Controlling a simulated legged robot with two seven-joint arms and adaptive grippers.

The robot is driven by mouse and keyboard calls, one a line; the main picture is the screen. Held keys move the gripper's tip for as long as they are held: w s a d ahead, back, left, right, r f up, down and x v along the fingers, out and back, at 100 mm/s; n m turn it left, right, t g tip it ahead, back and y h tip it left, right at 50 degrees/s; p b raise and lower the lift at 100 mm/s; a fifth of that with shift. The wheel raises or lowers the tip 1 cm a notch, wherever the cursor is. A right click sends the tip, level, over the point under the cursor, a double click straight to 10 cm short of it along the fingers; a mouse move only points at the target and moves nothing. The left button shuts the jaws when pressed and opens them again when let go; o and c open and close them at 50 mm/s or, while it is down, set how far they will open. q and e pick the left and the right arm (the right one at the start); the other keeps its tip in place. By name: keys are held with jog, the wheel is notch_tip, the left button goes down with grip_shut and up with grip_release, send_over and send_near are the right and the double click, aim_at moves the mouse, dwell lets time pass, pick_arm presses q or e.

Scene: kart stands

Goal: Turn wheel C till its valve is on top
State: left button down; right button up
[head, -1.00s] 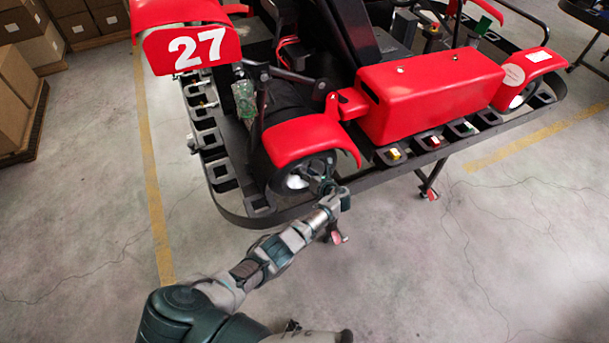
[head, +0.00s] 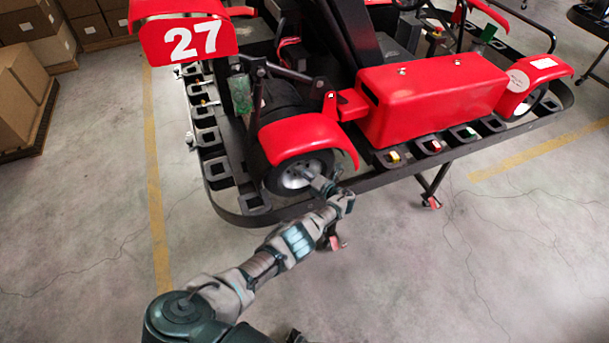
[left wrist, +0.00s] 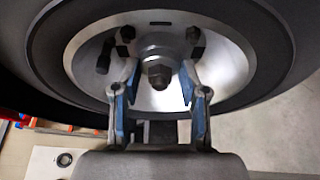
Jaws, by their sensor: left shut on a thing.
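The kart's near front wheel (head: 296,176), a black tyre with a silver rim, sits under a red fender (head: 303,137). No letter on it is readable. My left gripper (head: 322,183) reaches it from the front. In the left wrist view the silver rim (left wrist: 95,62) fills the top. Dark slots or fittings show around the hub; I cannot tell which is the valve. My right gripper is not in view.
The red kart carries a red front box (head: 433,105) and a "27" panel (head: 188,40). A black bumper frame (head: 262,214) with square openings surrounds it, on a stand with legs. Cardboard boxes (head: 20,95) stand at left. The concrete floor in front is clear.

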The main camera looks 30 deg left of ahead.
pick_arm(q)
jog(key=shift+w+d+r, duration=0.1)
jog(key=shift+w+d, duration=0.05)
jog(key=c, duration=1)
grip_release()
jog(key=shift+w, duration=0.1)
jog(key=shift+f, duration=0.2)
jog(key=v, duration=1.2)
jog(key=shift+d+f, duration=0.1)
